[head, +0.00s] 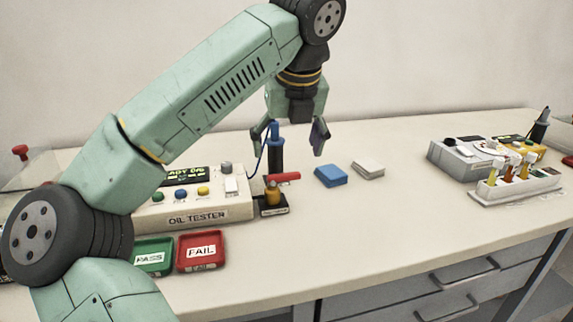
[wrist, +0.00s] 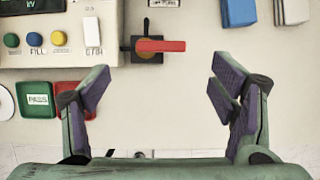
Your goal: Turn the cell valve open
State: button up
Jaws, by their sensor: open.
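The cell valve (head: 272,195) stands at the right end of the oil tester (head: 180,203), with a brass body on a dark base and a red lever handle (head: 285,178). In the wrist view the red handle (wrist: 161,46) points right from the valve body (wrist: 146,52). My gripper (head: 291,140) is open and empty above the table, behind and above the valve in the head view. In the wrist view my gripper's fingers (wrist: 162,94) are spread wide, with the valve beyond and between them. Neither finger touches the handle.
A blue probe-like post (head: 275,148) stands behind the valve. A blue block (head: 331,176) and a white block (head: 367,167) lie to the right. Green PASS (head: 152,258) and red FAIL (head: 201,252) trays sit in front of the tester. The table's middle front is clear.

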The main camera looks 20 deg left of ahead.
aim_at(284, 175)
jog(key=p+x, duration=0.1)
jog(key=x, duration=0.6)
jog(key=shift+w+f, duration=0.1)
jog(key=shift+f, duration=0.1)
jog(key=shift+c, duration=0.4)
jog(key=c, duration=1.1)
